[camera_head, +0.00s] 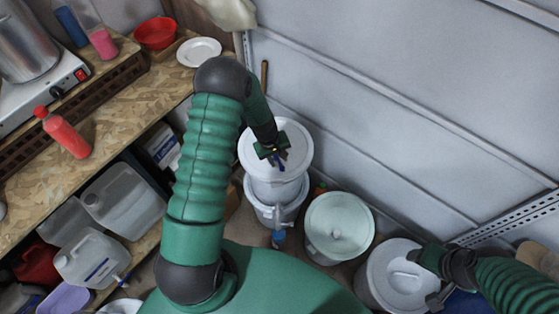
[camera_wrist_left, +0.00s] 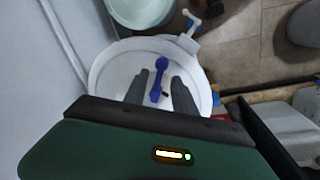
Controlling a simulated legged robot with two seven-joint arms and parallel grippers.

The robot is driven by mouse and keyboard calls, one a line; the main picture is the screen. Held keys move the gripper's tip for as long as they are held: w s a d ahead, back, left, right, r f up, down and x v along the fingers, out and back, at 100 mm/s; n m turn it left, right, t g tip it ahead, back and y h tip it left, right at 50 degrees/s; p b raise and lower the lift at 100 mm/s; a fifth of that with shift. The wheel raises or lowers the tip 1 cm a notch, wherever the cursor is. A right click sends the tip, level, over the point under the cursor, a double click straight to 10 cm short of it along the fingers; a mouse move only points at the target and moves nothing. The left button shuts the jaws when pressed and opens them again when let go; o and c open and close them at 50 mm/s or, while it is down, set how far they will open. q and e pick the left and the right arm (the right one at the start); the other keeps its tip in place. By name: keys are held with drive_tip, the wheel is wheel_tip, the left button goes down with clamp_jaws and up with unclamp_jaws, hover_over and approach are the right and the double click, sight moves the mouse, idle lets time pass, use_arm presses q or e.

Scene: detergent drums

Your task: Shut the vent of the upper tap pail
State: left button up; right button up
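The upper tap pail (camera_head: 262,186) is white and stands on a lower white pail (camera_head: 262,215) near the wall. Its round white lid (camera_head: 297,150) faces up. A blue vent piece (camera_wrist_left: 161,63) shows on the lid in the left wrist view, lying lengthwise between my fingers. My left gripper (camera_head: 279,160) is over the lid, and it also shows in the left wrist view (camera_wrist_left: 160,90) with its two dark fingers apart on either side of the vent. I cannot tell whether they touch it. My right gripper (camera_head: 432,278) is by another white-lidded pail at the right; its fingers are unclear.
A pale green-lidded pail (camera_head: 339,228) stands right of the stack, beside the white-lidded pail (camera_head: 391,276). A blue-ended tap (camera_head: 278,238) sticks out low at the stack's front. The wooden bench (camera_head: 120,110) with a red bottle (camera_head: 64,133) is at the left.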

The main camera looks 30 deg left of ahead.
sight(280, 164)
use_arm(q)
drive_tip(key=shift+w+d+f, duration=0.1)
drive_tip(key=shift+f, duration=0.6)
drive_tip(key=shift+w+d+f, duration=0.1)
drive_tip(key=shift+f, duration=0.55)
drive_tip(key=shift+c, duration=0.4)
clamp_jaws()
